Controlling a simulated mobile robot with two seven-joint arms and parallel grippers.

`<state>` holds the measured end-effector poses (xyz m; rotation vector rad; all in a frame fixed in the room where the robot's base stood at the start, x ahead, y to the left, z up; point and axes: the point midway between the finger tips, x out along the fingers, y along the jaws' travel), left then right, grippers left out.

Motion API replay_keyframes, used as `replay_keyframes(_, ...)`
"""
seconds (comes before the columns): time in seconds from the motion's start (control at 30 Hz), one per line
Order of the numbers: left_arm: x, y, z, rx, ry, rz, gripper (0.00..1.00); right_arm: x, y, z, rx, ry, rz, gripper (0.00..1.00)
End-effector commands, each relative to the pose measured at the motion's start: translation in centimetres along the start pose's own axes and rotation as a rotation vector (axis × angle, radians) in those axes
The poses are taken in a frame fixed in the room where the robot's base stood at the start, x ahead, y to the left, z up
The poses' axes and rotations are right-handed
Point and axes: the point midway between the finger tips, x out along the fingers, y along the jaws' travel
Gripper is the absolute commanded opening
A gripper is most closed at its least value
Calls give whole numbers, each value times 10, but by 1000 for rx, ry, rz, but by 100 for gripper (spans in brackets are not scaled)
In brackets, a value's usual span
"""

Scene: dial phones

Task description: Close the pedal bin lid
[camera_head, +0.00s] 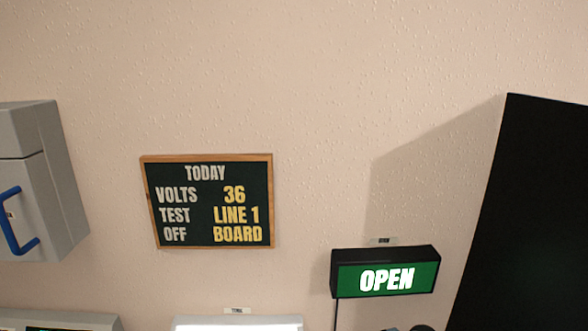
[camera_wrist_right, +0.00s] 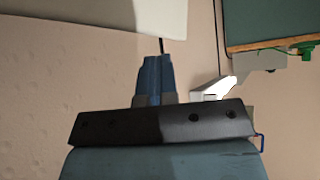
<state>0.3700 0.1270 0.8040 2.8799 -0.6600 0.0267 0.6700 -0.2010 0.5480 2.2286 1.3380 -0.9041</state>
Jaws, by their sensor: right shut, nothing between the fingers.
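I do not see a pedal bin or its lid that I can identify in either view. My right gripper (camera_wrist_right: 154,66) shows in the right wrist view, its two blue fingers together, with nothing visible between them. It is in front of a beige wall, just below a pale panel-like thing (camera_wrist_right: 140,12) at the top edge. I cannot tell whether they touch. My left gripper is in neither view.
The head view shows a wall with a chalkboard (camera_head: 208,243), a green OPEN sign (camera_head: 385,278), a grey cabinet (camera_head: 45,150) with a blue handle, and a tall black panel (camera_head: 525,220). The right wrist view shows a green board (camera_wrist_right: 265,20) and a white object (camera_wrist_right: 214,90).

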Motion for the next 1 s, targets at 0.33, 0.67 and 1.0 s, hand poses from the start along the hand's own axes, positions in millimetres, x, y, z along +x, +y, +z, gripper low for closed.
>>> replay_keyframes(0.33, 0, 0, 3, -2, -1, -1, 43, 2, 0, 2, 0, 0, 0, 0)
replay_keyframes(0.67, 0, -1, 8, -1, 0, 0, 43, 7, 0, 7, 0, 0, 0, 0)
replay_keyframes(1.0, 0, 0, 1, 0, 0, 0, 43, 3, -8, 10, 0, -1, -1, 0)
